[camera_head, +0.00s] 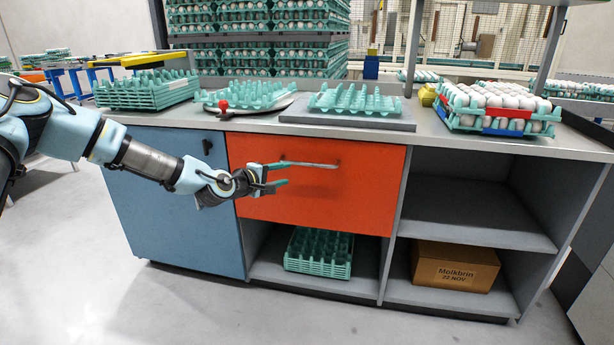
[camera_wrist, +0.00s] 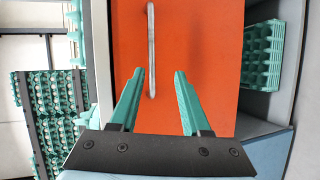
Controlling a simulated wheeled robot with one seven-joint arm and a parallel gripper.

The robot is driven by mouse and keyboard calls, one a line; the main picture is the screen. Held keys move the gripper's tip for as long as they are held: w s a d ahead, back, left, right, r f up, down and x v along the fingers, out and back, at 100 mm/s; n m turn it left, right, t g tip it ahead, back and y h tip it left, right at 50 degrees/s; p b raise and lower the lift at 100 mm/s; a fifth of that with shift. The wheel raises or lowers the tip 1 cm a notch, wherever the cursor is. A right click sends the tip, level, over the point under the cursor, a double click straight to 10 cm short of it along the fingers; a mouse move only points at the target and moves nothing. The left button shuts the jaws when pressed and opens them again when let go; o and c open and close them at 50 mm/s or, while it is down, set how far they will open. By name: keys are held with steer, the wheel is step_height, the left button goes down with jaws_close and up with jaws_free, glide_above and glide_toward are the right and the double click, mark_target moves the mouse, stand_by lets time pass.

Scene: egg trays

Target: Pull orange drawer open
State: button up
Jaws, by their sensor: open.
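The orange drawer (camera_head: 355,195) is shut in the middle of the grey counter unit. Its horizontal metal bar handle (camera_head: 315,165) is near the top of its front. My gripper (camera_head: 284,174) is open and empty, in front of the left part of the drawer, close to the handle's left end. In the wrist view the drawer front (camera_wrist: 215,40) fills the middle, and the handle (camera_wrist: 152,50) runs away from my gripper (camera_wrist: 160,74). The handle's near end is between the fingers, closer to the left one. I cannot tell how far the fingers are from the drawer front.
A blue cabinet door (camera_head: 175,200) is left of the drawer. Below it, an open shelf holds green trays (camera_head: 318,252). Open shelves at right hold a cardboard box (camera_head: 455,268). Egg trays (camera_head: 495,105) stand on the counter. The floor in front is clear.

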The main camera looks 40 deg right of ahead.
mark_target(307, 165)
steer(key=shift+n+h, duration=0.4)
steer(key=x, duration=1.2)
steer(key=shift+d+r, duration=0.3)
steer(key=shift+r, duration=0.05)
jaws_close()
stand_by(0.6)
